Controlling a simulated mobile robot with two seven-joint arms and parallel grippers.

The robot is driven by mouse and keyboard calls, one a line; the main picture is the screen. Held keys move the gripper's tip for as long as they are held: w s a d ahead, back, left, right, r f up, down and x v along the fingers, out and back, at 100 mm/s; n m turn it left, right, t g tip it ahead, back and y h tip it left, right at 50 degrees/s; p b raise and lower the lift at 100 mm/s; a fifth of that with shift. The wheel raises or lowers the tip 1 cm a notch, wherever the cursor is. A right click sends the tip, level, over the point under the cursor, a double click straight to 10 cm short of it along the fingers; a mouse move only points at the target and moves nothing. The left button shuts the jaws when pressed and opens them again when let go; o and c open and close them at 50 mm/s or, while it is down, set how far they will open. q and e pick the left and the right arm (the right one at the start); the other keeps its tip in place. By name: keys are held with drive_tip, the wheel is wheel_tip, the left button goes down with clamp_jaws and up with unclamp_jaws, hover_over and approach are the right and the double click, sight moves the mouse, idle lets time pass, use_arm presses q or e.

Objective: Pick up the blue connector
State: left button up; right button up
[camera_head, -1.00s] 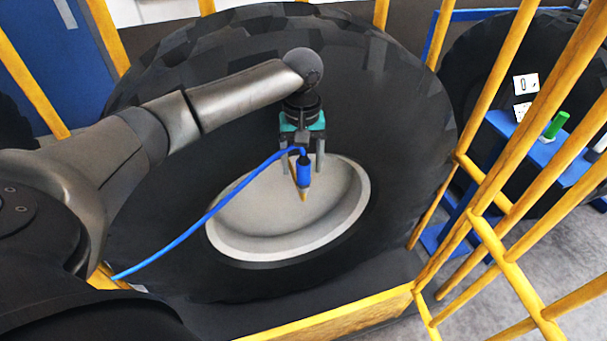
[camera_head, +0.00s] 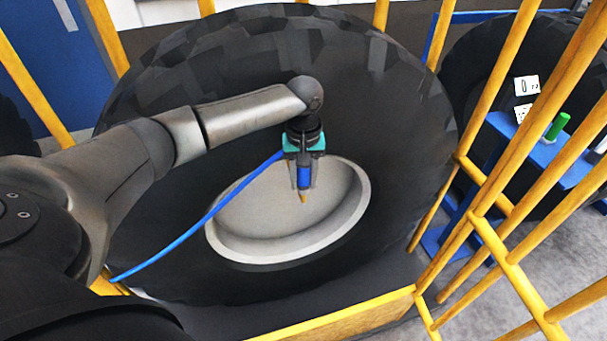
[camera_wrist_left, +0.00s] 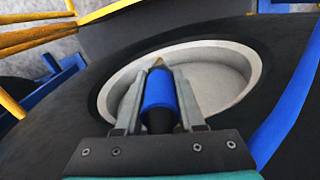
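The blue connector (camera_head: 304,177) has a tan tip pointing down and a blue cable (camera_head: 215,211) trailing to the lower left. It hangs in front of the pale round hub (camera_head: 240,247) of a large tyre. My left gripper (camera_head: 304,186) comes from above, with one finger on each side of the connector. In the left wrist view the connector's blue body (camera_wrist_left: 159,92) lies between the two fingers (camera_wrist_left: 159,78), which appear closed against its sides. My right gripper is not in view.
The large black tyre (camera_head: 400,130) stands behind the hub. Yellow railing bars (camera_head: 510,262) rise on the right, and a yellow edge (camera_head: 345,315) runs along the front. A blue bench (camera_head: 540,150) with a green cylinder (camera_head: 557,126) stands beyond the right railing.

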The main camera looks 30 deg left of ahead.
use_arm(q)
clamp_jaws()
drive_tip(key=shift+r, duration=0.1)
